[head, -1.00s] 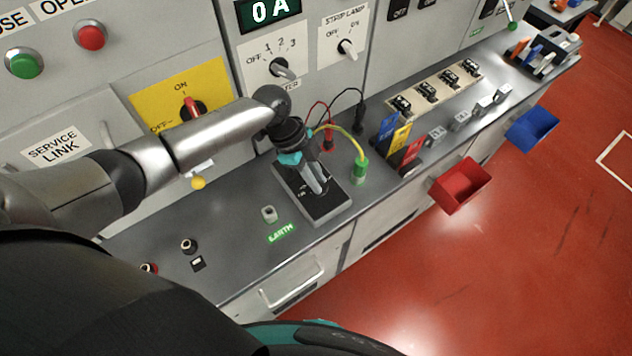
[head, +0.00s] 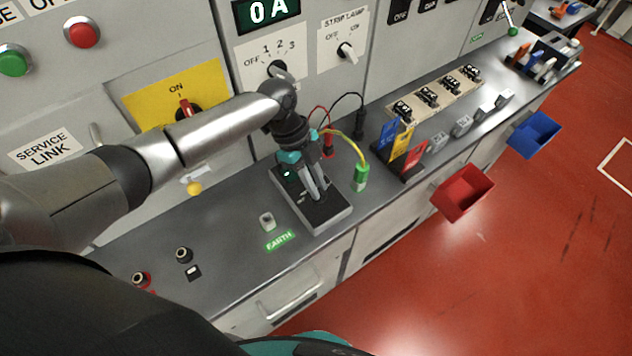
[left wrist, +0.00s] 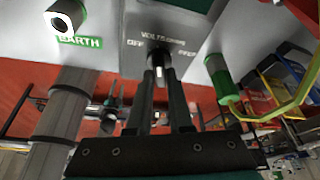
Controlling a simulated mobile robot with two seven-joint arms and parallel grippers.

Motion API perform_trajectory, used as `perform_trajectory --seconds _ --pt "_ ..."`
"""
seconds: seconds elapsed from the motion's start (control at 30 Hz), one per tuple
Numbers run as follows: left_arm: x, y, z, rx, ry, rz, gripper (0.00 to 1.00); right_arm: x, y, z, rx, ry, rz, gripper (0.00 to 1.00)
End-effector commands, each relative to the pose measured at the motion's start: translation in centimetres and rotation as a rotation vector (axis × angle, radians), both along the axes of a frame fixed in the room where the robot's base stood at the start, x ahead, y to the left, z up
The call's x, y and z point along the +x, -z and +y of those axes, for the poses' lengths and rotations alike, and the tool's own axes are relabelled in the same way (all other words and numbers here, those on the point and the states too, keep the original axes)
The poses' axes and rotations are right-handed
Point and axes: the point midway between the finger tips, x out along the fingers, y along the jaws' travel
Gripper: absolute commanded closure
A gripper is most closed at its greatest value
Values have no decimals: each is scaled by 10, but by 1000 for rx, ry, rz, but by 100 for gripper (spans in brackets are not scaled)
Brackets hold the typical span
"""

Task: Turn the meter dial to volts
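The meter (head: 335,216) is a dark-faced box on the grey bench. In the left wrist view its face (left wrist: 198,25) reads VOLTS at the top and OFF at the left; the right-hand label is unclear. The meter dial (left wrist: 158,68) is a dark round knob with a pale mark, partly hidden by my fingers. My left gripper (head: 320,198) points down onto the meter. In the left wrist view its fingertips (left wrist: 159,76) are on either side of the dial with a narrow gap. Whether they press on it is unclear. My right gripper is not in view.
A green plug (head: 361,177) with a yellow-green lead stands right of the meter. Red and black leads rise behind it. A small post (head: 266,221) by the EARTH label (head: 279,240) is at its left. Coloured tags (head: 402,138) stand farther right. The wall panel is close behind.

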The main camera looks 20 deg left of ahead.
Motion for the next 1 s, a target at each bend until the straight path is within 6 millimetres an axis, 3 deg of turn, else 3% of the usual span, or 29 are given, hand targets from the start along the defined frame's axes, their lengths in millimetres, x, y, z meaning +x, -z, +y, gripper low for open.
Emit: perform_trajectory --seconds 0.03,0.27,0.57,0.73,1.0 --pt "0 0 1 1 -1 1 77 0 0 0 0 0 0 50" --pt "0 0 0 1 -1 0 51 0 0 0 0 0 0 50" --pt "1 -3 2 0 -2 -2 51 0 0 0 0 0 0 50" --pt "4 -24 10 2 -3 -5 51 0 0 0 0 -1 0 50" --pt "11 -77 31 2 -2 -4 51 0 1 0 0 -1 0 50"
